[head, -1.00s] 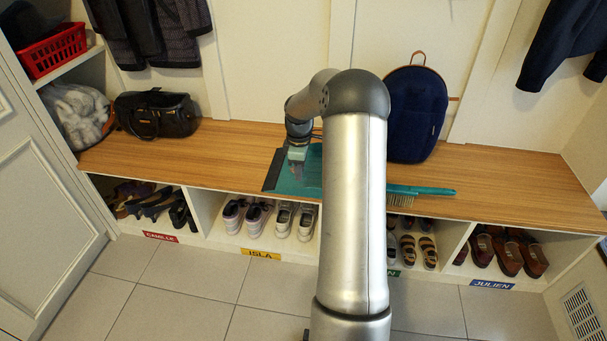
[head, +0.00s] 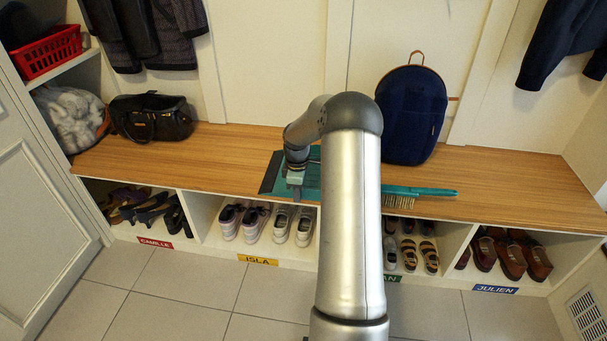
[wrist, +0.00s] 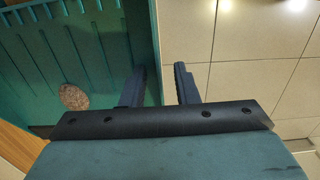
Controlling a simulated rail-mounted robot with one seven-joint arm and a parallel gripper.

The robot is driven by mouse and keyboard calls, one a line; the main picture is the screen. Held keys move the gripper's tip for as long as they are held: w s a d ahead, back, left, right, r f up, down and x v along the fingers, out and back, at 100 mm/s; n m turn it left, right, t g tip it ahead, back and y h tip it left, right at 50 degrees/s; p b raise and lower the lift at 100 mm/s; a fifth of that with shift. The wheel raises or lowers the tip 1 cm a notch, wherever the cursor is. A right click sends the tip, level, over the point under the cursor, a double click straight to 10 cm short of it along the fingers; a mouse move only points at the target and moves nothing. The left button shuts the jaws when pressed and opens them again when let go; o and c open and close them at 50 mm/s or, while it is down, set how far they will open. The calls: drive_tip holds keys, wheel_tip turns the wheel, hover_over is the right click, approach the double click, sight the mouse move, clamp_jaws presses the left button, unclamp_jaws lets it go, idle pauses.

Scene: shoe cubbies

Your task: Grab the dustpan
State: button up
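The teal dustpan (head: 312,172) lies on the wooden bench top near its front edge, with its dark lip (head: 271,174) to the left. My arm hides its right part. My gripper (head: 296,194) is at the dustpan's front side. In the wrist view the ribbed dustpan (wrist: 95,45) fills the upper left, with a round speckled brown spot on it. My gripper (wrist: 161,85) is open there. One finger is over the pan and the other is over the floor tiles, with the pan's side edge between them. I cannot tell whether either finger touches it.
A brush with a teal handle (head: 430,192) lies right of my arm. A navy backpack (head: 411,115) stands behind it, and a black bag (head: 150,118) is at the left. Cubbies below hold several shoes (head: 508,255). The bench (head: 220,150) is clear between bag and dustpan.

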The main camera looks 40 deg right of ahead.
clamp_jaws()
drive_tip(key=shift+r, duration=0.15)
